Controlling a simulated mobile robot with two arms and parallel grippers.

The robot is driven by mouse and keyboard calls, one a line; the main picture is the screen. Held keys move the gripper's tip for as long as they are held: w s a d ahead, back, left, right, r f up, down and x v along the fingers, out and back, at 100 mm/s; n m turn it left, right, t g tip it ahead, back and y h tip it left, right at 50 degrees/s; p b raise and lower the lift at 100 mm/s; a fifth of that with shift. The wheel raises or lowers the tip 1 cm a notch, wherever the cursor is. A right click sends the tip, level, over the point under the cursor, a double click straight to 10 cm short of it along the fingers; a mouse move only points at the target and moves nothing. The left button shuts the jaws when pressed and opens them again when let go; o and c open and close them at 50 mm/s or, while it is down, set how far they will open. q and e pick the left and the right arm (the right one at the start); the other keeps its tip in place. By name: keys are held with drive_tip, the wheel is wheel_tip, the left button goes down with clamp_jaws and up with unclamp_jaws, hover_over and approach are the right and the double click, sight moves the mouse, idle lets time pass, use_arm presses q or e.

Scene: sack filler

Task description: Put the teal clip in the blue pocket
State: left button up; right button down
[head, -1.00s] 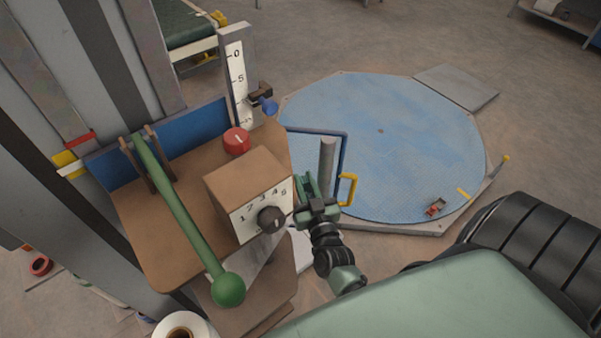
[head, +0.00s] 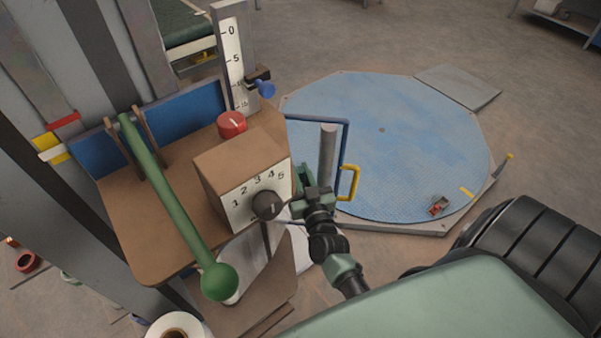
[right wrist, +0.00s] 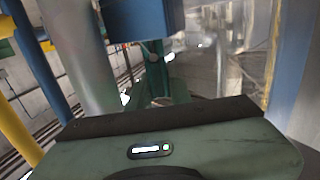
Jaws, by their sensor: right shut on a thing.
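My right gripper (head: 304,178) is just right of the numbered dial box, partly against it in the head view. In the right wrist view a teal upright piece (right wrist: 155,72), which looks like the teal clip, stands between my jaws, and the gripper is shut on it. A blue box-like thing (right wrist: 145,18), possibly the blue pocket, is straight ahead at the top of that view, close to the clip's upper end. I cannot tell whether they touch. In the head view the clip is not distinct from the green gripper. My left gripper is not in view.
A dial box (head: 243,185) with a black knob and a long green lever (head: 170,200) stand on the brown console. A grey post (head: 327,155), a blue frame and a yellow handle (head: 348,183) stand close right of my gripper. The blue round platform (head: 400,150) is mostly clear.

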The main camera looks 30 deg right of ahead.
drive_tip(key=c, duration=1.7)
unclamp_jaws()
drive_tip(key=shift+f, duration=0.15)
drive_tip(key=shift+o, duration=0.6)
drive_tip(key=shift+r, duration=0.3)
drive_tip(key=p+v, duration=0.3)
drive_tip(key=v, duration=0.9)
drive_tip(key=shift+f, duration=0.1)
